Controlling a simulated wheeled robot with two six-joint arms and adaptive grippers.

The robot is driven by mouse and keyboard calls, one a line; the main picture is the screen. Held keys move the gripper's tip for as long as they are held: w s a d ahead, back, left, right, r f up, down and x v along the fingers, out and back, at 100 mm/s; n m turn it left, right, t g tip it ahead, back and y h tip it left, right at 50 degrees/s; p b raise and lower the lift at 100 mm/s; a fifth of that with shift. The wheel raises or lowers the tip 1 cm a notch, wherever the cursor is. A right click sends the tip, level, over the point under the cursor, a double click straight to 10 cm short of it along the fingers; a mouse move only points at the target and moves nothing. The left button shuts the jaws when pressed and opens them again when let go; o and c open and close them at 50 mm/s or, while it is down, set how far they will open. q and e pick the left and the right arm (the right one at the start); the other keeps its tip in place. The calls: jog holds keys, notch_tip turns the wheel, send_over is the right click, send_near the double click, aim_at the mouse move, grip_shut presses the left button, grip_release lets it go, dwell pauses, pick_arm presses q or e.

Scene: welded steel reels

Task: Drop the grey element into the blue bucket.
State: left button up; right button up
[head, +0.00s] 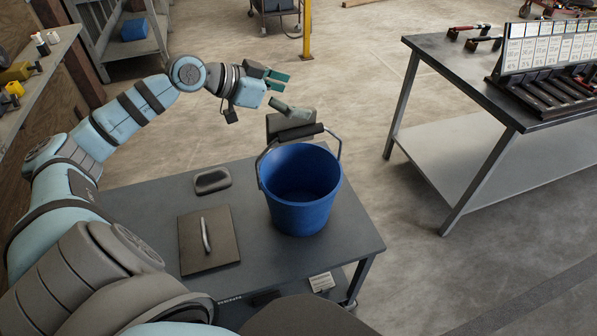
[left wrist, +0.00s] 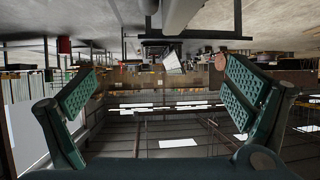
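The blue bucket (head: 300,205) stands upright on the dark table, with its wire handle and black grip raised at the back. A grey-brown block (head: 283,122) shows just behind the bucket's handle, partly hidden by it. A small rounded dark grey piece (head: 212,181) lies on the table left of the bucket. I cannot tell which of these is the grey element. My left gripper (head: 281,92) is in the air beyond the bucket, above the block, with its fingers spread. The left wrist view shows its two green-padded fingers (left wrist: 160,95) wide apart and nothing between them. My right gripper is not in view.
A flat grey-brown square plate with a light bar handle (head: 193,254) lies on the table (head: 160,205) at the front left. A second table (head: 445,58) with a display rack stands at right. A shelf (head: 42,58) is at far left. Open floor lies between the tables.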

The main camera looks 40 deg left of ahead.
pick_arm(q)
notch_tip(320, 180, up, 10)
dwell(0.6)
